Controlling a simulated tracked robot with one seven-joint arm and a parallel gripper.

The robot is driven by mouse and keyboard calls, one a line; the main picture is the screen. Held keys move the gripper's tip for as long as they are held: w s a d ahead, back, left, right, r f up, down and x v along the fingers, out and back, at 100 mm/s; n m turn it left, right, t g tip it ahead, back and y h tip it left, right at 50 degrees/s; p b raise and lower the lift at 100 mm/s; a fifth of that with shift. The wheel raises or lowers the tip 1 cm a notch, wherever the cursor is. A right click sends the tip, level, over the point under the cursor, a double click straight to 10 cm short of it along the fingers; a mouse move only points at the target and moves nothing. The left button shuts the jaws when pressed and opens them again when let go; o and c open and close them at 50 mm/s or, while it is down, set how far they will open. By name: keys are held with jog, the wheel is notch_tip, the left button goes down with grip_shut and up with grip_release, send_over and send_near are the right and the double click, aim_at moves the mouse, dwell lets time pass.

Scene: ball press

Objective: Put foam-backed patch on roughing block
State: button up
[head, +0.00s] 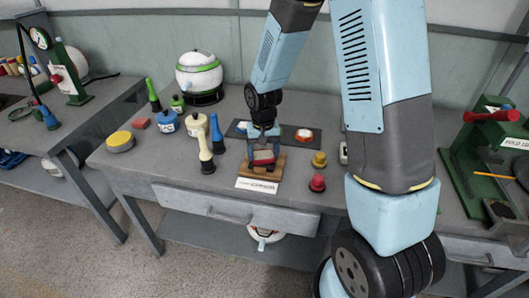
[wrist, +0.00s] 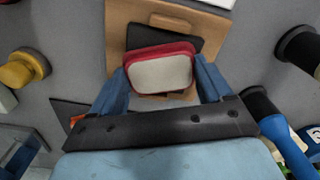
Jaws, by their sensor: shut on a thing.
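The foam-backed patch (wrist: 160,74) shows in the wrist view as a rounded pale grey face with a red rim. My gripper (wrist: 164,78) is shut on it, with a blue finger at each side. The roughing block (wrist: 118,40) is a tan wooden board with a dark pad on it, behind the patch. In the head view the block (head: 276,168) stands near the bench's front edge, and my gripper (head: 264,139) is over it with the patch (head: 263,157). The patch overlaps the dark pad in the wrist view; I cannot tell whether they touch.
A yellow knob (head: 319,159) and a red knob (head: 317,183) stand right of the block. Blue-handled (head: 216,136) and cream-handled (head: 205,150) tools stand left. A white label (head: 257,186) is in front. A dark mat (head: 290,130) lies behind with a red-and-white piece on it.

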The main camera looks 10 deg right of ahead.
aim_at(263, 155)
jog(key=shift+f, duration=0.2)
jog(key=o, duration=0.9)
jog(key=shift+o, duration=0.2)
jog(key=shift+r, duration=0.1)
notch_tip(263, 155, up, 12)
jog(key=s+d+r+t, duration=0.1)
jog(key=s+d+r, duration=0.3)
jog(key=r, duration=0.3)
jog(key=s+d+r+t, duration=0.2)
jog(key=s+d+r, duration=0.1)
jog(key=s+r, duration=0.25)
jog(key=s+d+r+t, duration=0.1)
jog(key=s+d+r, duration=0.1)
jog(key=s, duration=0.4)
jog(key=s+d+r+t, duration=0.1)
jog(key=s+d+r, duration=0.2)
jog(key=s+r, duration=0.2)
jog(key=shift+s+d+t, duration=0.3)
jog(key=shift+s+d, duration=0.05)
jog(key=shift+s, duration=0.3)
